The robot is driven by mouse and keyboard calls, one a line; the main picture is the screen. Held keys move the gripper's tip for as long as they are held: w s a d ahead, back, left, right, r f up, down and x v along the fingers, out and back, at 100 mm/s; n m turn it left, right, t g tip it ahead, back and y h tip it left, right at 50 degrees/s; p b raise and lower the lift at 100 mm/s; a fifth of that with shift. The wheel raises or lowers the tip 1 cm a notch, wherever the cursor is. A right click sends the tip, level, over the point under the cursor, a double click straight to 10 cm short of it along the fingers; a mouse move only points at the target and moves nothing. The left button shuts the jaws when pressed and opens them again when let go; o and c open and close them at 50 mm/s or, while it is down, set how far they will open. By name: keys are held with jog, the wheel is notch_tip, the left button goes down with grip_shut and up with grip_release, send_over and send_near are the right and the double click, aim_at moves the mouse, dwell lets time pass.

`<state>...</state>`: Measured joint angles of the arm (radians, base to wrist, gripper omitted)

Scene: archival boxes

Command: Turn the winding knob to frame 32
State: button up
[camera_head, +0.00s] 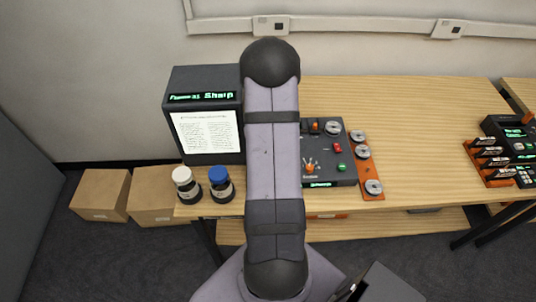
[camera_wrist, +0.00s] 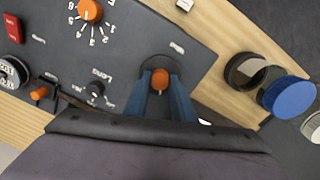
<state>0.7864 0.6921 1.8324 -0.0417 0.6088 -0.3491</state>
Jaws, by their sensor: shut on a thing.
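My gripper (camera_wrist: 160,84) shows in the wrist view with its two blue fingers closed around an orange knob (camera_wrist: 160,76) on a round dark base. In the head view my arm hides the gripper and this knob. The dark reader (camera_head: 205,75) stands left of my arm, with a lit white page (camera_head: 208,131). Its green display (camera_head: 202,96) shows "Sharp" and a frame number that looks like 31.
A blue-capped jar (camera_head: 220,182) and white-capped jar (camera_head: 186,184) stand at the front left. An orange reel tray (camera_head: 367,176) lies right of the panel.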

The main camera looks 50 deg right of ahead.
jog(key=shift+w+r+m, duration=0.1)
jog(key=shift+m, duration=1.1)
jog(key=o, duration=1.1)
jog(key=shift+c, duration=0.2)
jog(key=shift+a+r+b, duration=0.1)
jog(key=shift+r+b, duration=1.05)
jog(key=shift+r, duration=2.5)
